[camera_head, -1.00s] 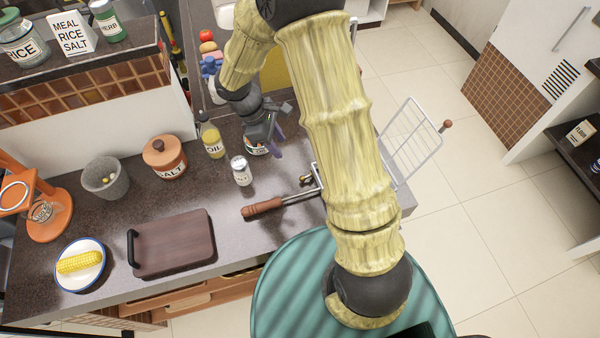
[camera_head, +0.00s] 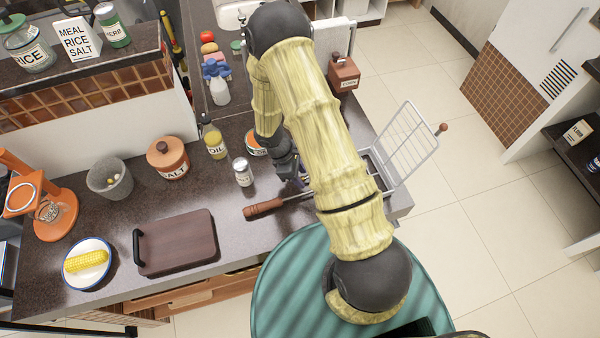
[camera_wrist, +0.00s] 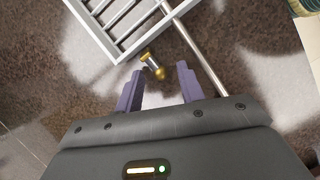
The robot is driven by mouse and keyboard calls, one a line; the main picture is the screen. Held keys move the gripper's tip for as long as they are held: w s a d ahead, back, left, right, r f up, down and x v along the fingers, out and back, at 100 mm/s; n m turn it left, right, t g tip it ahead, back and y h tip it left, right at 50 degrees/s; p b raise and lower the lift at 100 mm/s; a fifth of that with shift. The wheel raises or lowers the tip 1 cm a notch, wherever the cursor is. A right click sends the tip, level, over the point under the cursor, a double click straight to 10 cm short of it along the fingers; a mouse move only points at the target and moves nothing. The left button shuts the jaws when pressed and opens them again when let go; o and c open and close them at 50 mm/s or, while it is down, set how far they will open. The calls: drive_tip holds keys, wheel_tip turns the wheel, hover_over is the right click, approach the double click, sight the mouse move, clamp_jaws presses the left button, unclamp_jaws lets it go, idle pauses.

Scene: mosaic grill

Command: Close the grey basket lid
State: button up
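The grey wire basket lid (camera_head: 406,140) stands raised and open on the right side of the basket, with a wooden knob (camera_head: 441,128) at its outer edge. The basket (camera_head: 376,163) lies on the counter, partly hidden behind my arm. Its wooden handle (camera_head: 263,208) points left on a metal rod. In the wrist view the basket's grey frame (camera_wrist: 88,37) shows at the top left, with a small brass latch piece (camera_wrist: 152,66) beside it. My gripper (camera_wrist: 157,82) is open, its purple fingers apart on either side below the brass piece, apparently holding nothing.
A dark cutting board (camera_head: 176,243) lies at the front left. A red-brown canister (camera_head: 343,73) stands at the back. The floor right of the lid is clear.

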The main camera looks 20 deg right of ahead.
drive_tip(key=shift+f, duration=0.15)
drive_tip(key=shift+c, duration=0.5)
clamp_jaws()
drive_tip(key=shift+f+b, duration=0.15)
drive_tip(key=shift+b, duration=0.35)
drive_tip(key=shift+o, duration=0.5)
unclamp_jaws()
